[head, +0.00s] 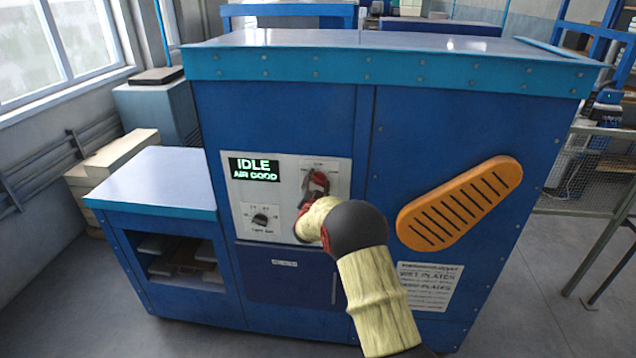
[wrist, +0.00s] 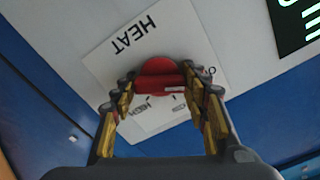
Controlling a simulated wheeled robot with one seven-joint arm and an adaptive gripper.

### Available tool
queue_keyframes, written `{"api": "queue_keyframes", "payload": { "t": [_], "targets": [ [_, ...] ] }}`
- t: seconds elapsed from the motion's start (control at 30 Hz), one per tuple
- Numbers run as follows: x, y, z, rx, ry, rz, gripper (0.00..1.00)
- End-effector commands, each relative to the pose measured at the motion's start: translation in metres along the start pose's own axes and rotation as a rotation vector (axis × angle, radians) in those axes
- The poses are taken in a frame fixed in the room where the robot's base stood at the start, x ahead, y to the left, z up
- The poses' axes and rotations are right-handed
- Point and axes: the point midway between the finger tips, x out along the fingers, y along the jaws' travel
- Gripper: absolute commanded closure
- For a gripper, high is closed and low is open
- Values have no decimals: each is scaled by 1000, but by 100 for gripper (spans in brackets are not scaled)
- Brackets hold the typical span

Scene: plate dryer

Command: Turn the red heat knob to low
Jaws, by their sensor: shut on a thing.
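The red heat knob (head: 320,179) is on the white control panel of the blue machine. In the wrist view the red knob (wrist: 158,77) has a raised bar with a short white mark towards its right end. My gripper (head: 315,188) reaches the panel from the front. In the wrist view my gripper (wrist: 163,88) has one finger at each end of the bar and is shut on it. The white label plate (wrist: 120,50) reads HEAT, with HIGH partly readable below the knob. The fingers hide part of the other markings, so I cannot tell the exact setting.
A display (head: 254,169) left of the knob reads IDLE, AIR GOOD. A black dial (head: 261,219) sits below it. A lower blue cabinet (head: 155,183) stands at the left.

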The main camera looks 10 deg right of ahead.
Motion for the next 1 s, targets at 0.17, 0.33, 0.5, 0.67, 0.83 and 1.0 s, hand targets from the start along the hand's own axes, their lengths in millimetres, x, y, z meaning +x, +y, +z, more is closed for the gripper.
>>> {"api": "queue_keyframes", "payload": {
  "t": [0.17, 0.33, 0.5, 0.67, 0.83, 1.0],
  "targets": [
    [0, 0, 0, 0, 0, 1, 77],
    [0, 0, 0, 2, 0, 0, 81],
    [0, 1, 1, 26, 1, 0, 81],
    [0, 2, 3, 87, 2, 0, 81],
    [0, 4, 5, 194, 3, -1, 81],
    [0, 4, 6, 329, 3, -1, 81]
  ]
}}
